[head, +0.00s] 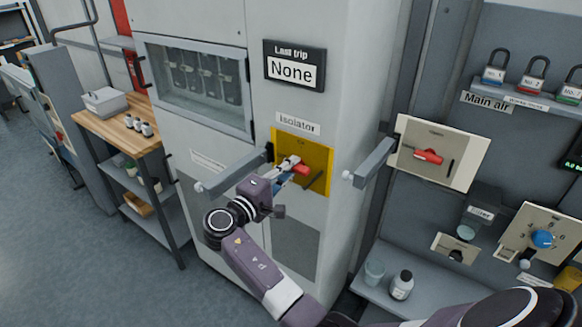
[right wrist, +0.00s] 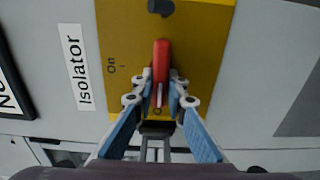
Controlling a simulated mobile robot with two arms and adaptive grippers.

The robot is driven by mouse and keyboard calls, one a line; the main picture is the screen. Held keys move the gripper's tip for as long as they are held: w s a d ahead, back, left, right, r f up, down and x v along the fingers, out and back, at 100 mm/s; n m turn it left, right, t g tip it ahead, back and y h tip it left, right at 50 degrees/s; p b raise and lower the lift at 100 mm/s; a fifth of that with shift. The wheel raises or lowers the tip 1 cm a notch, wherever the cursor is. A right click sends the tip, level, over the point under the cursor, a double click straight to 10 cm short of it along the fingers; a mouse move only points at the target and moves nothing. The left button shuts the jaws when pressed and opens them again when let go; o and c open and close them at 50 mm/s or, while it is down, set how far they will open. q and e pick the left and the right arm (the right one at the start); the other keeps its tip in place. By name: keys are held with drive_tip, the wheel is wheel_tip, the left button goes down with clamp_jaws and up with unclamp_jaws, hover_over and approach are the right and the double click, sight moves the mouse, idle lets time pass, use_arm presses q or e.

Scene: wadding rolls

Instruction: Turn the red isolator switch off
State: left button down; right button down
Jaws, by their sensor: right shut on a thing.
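The red isolator switch (head: 303,169) sits on a yellow plate (head: 318,151) under an "Isolator" label on the grey cabinet. My right gripper (head: 291,165) is at the switch, its fingers shut on the handle. In the right wrist view the red handle (right wrist: 161,58) stands between the fingertips of my right gripper (right wrist: 160,86). The handle lies roughly at right angles to the direction of the "On" mark from its pivot, so level across the plate. A second mark is partly hidden behind the fingers. My left gripper is out of view.
Grey door handles or bars (head: 372,165) stick out on both sides of the yellow plate. A cream panel with another red switch (head: 428,156) is to the right. A "Last trip None" sign (head: 294,66) is above. A wooden bench (head: 127,128) stands left.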

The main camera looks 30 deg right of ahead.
drive_tip(key=c, duration=1.9)
unclamp_jaws()
drive_tip(key=shift+c, duration=0.2)
drive_tip(key=v, duration=0.7)
drive_tip(key=shift+a, duration=0.3)
